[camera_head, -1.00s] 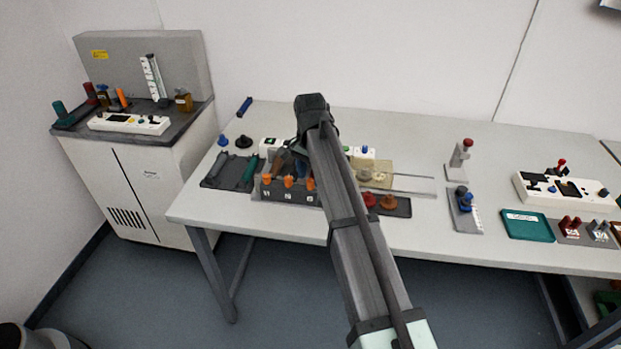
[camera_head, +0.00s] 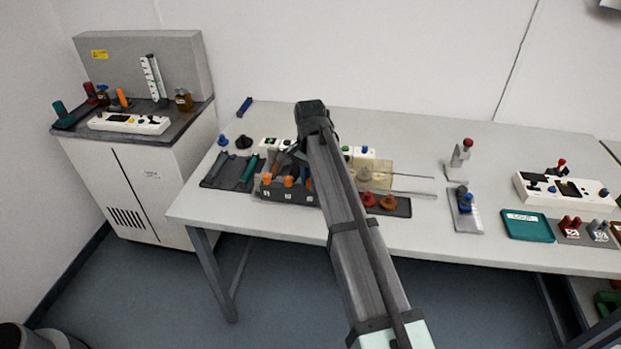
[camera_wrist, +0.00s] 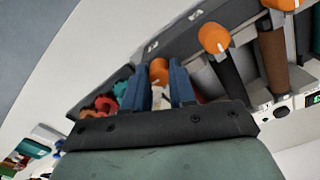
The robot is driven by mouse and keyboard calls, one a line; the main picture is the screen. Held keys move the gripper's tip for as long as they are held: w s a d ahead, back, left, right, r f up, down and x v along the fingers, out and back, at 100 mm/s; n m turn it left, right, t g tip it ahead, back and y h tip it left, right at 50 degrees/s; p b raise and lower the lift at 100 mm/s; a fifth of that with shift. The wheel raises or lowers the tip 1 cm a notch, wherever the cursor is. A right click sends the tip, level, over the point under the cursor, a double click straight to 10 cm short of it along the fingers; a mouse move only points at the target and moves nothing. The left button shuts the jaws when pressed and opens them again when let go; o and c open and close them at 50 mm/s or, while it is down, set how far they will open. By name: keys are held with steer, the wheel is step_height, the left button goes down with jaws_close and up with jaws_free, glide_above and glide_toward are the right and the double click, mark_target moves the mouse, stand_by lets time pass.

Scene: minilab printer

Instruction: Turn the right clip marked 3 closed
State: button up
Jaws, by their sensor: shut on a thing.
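The clip block (camera_head: 290,196) has a dark front with several pale marks and a row of orange knobs. The right clip's orange knob (camera_head: 309,184) shows beside my forearm in the head view. In the wrist view, turned about, this knob (camera_wrist: 158,71) is the leftmost of the row. My gripper (camera_wrist: 161,72) has its two blue fingers on either side of it and is shut on it. The contact itself is partly hidden by the fingers. The middle knob (camera_head: 288,181) and left knob (camera_head: 267,179) stand clear of the fingers.
Two red knobs (camera_head: 379,201) on a dark tray sit just right of the block. A dark tray with a teal tool (camera_head: 249,171) lies left. Clear rods (camera_head: 405,184) stick out to the right. The table front (camera_head: 230,215) is bare.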

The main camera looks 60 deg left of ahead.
jaws_close()
steer(key=n, duration=0.3)
steer(key=shift+n, duration=0.4)
steer(key=n, duration=1)
steer(key=shift+n, duration=2.1)
